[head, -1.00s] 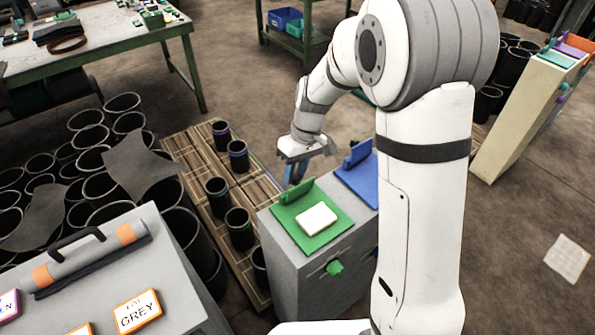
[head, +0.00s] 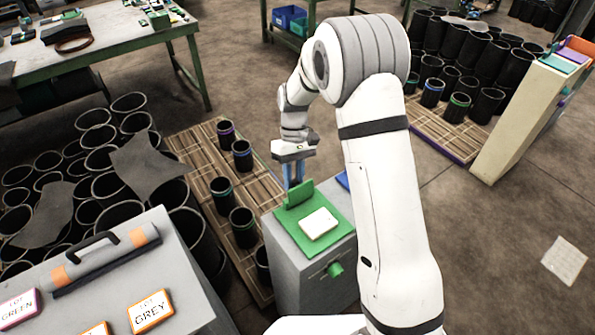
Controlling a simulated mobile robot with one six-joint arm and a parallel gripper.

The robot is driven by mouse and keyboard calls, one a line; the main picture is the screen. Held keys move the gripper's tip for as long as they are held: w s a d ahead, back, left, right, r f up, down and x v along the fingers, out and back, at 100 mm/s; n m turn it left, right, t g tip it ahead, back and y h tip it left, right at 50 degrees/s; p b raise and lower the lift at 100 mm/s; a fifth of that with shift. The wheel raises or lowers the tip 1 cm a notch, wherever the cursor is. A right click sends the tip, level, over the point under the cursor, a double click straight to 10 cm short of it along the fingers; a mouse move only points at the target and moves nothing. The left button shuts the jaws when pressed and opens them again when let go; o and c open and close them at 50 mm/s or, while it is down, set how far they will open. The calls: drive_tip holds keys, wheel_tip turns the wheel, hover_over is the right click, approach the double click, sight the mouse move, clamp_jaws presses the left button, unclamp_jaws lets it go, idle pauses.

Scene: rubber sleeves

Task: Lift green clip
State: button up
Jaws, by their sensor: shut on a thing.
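The green clip (head: 300,194) is the raised flap at the back edge of a green plate (head: 287,238) on top of a grey cabinet. A cream block (head: 319,223) lies on the plate in front of it. My gripper (head: 293,184) points down at the clip's back side, its bluish fingers meeting the clip's upper edge in the picture. It is shut on the green clip, though the fingertips are partly hidden behind it. The clip still stands at the plate. A green knob (head: 335,269) is on the cabinet's front.
A blue plate (head: 342,181) beside the green one is mostly hidden by my arm. Dark sleeves (head: 242,228) stand on a wooden pallet to the left. Open floor (head: 480,225) lies right.

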drive_tip(key=shift+w, duration=0.15)
drive_tip(key=o, duration=1)
drive_tip(key=b+v, duration=0.1)
drive_tip(key=v, duration=0.6)
drive_tip(key=shift+w+a+r, duration=0.1)
drive_tip(key=shift+w+r, duration=0.15)
drive_tip(key=shift+r, duration=0.05)
